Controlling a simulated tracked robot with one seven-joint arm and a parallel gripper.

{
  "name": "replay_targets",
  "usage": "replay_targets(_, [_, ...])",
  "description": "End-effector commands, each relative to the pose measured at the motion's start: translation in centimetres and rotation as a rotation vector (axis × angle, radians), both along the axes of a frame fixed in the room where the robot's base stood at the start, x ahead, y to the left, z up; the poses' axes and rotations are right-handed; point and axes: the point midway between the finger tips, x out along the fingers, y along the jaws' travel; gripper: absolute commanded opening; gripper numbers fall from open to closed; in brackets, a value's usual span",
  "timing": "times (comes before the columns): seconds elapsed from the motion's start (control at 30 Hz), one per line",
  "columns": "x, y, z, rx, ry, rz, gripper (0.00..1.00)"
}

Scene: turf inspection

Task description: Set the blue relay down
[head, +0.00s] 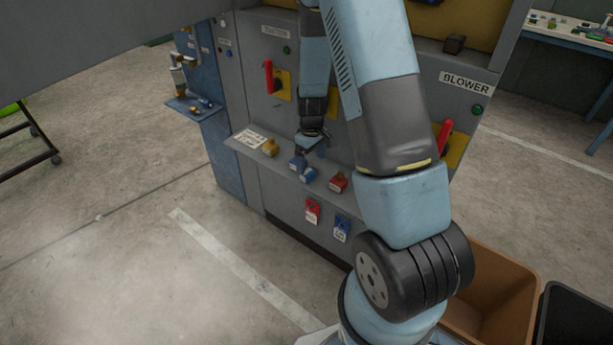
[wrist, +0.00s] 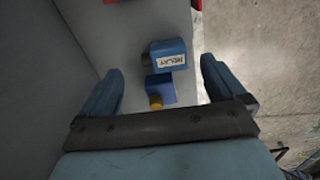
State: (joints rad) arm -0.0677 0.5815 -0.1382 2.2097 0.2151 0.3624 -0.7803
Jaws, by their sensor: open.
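The blue relay (wrist: 168,56), a small block with a white RELAY label, stands on the grey shelf in the wrist view. In the head view it appears to be the blue block (head: 309,174) nearer the red one. A second blue block (wrist: 160,88) is close beside it, also seen in the head view (head: 297,161). My gripper (wrist: 162,66) is open, with one finger on each side of the relay in the picture and a gap to both. In the head view my gripper (head: 313,146) is above the shelf; its fingertips are hard to make out.
The narrow shelf (head: 242,139) on the grey cabinet also carries a yellow block (head: 270,147) and a red block (head: 339,182). Red (head: 312,211) and blue (head: 342,229) tagged padlocks hang below it. Red levers (head: 268,76) stick out above. A brown bin (head: 500,270) stands at right.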

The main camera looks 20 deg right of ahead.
Motion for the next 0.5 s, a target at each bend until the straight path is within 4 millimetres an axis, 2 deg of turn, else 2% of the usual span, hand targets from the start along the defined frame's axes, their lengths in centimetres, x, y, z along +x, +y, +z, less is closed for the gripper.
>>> replay_targets(0.17, [0.0,0.1,-0.8,0.0,0.001,0.001,0.97])
replay_targets(0.5, [0.1,0.6,-4.6,0.0,0.001,0.0,0.97])
